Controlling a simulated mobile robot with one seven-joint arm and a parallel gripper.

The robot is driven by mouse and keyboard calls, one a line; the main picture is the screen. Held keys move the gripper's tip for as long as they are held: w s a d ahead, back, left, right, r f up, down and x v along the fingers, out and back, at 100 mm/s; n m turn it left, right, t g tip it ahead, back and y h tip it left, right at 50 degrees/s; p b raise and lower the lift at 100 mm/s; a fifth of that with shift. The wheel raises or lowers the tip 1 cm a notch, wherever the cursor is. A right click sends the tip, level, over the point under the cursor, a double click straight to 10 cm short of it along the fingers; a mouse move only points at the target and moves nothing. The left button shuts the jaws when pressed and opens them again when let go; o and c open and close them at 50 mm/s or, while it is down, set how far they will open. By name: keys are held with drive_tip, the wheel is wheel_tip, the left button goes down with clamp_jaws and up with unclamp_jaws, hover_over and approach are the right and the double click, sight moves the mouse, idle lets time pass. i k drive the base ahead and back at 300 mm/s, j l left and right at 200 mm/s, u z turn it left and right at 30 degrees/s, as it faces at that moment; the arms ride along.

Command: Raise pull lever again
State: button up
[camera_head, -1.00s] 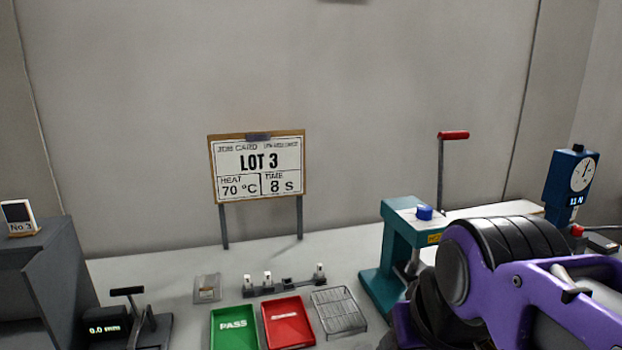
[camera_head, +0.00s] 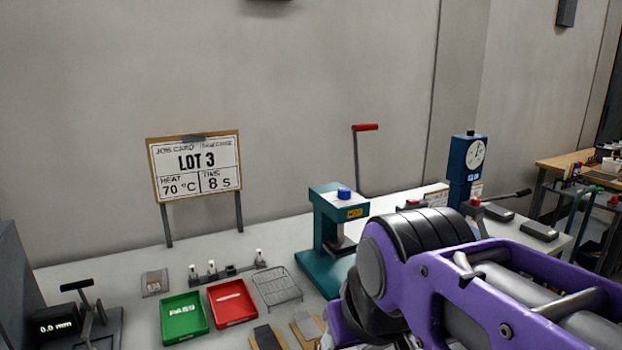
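A blue force gauge (camera_head: 467,160) with a round white dial stands at the right of the bench. Beside it a dark lever (camera_head: 505,197) with a black knob slopes up to the right; I take it to be the pull lever. A small red part (camera_head: 475,202) shows at the gauge's foot. My purple arm covers the area in front of the gauge's base. My gripper is not in view, so what it holds or touches cannot be seen.
A teal press (camera_head: 322,235) with a raised red-handled lever (camera_head: 365,127) stands left of my arm. A green PASS tray (camera_head: 184,318), a red tray (camera_head: 232,302) and a wire rack (camera_head: 277,288) lie to its left. A job card (camera_head: 195,167) stands behind.

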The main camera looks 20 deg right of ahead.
sight(527, 192)
drive_tip(key=k+z, duration=0.15)
drive_tip(key=z, duration=0.3)
drive_tip(key=k+z, duration=0.1)
drive_tip(key=z, duration=0.3)
drive_tip(key=i+l+z, duration=0.1)
drive_tip(key=i+z, duration=0.15)
drive_tip(key=z, duration=0.15)
drive_tip(key=i+z, duration=0.35)
drive_tip(key=i, duration=0.15)
drive_tip(key=i+l+u, duration=0.3)
drive_tip(key=l, duration=0.35)
drive_tip(key=i+l+u, duration=0.15)
drive_tip(key=i+l, duration=0.15)
drive_tip(key=l, duration=0.1)
